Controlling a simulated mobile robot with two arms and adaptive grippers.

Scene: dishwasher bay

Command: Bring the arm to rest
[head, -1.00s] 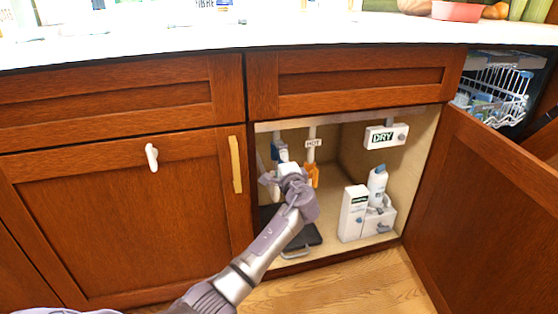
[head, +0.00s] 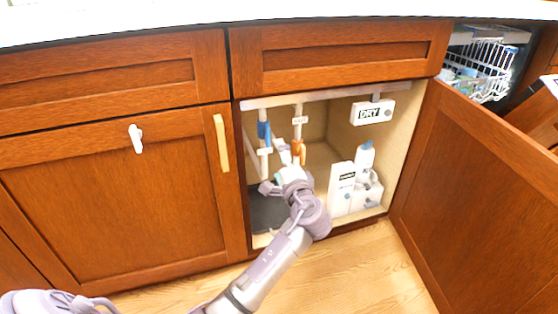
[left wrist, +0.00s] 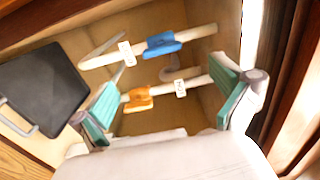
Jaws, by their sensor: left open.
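My left gripper (head: 277,168) is open and empty at the mouth of the open cabinet under the counter. My left arm reaches up to it from the bottom of the head view. In the left wrist view its green-padded fingers (left wrist: 168,100) are spread wide. An orange valve handle (head: 299,152) on a white pipe shows just beyond the gripper, and in the left wrist view (left wrist: 138,99) it lies between and beyond the fingers. A blue valve handle (head: 263,132) is on the pipe to its left. My right gripper is not in view.
The cabinet door (head: 485,190) stands open at the right. A white bottle (head: 364,157) and box (head: 341,188) stand inside, below a DRY sign (head: 372,112). A dark tray (left wrist: 40,92) with a handle lies on the cabinet floor. A dish rack (head: 485,65) is at upper right.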

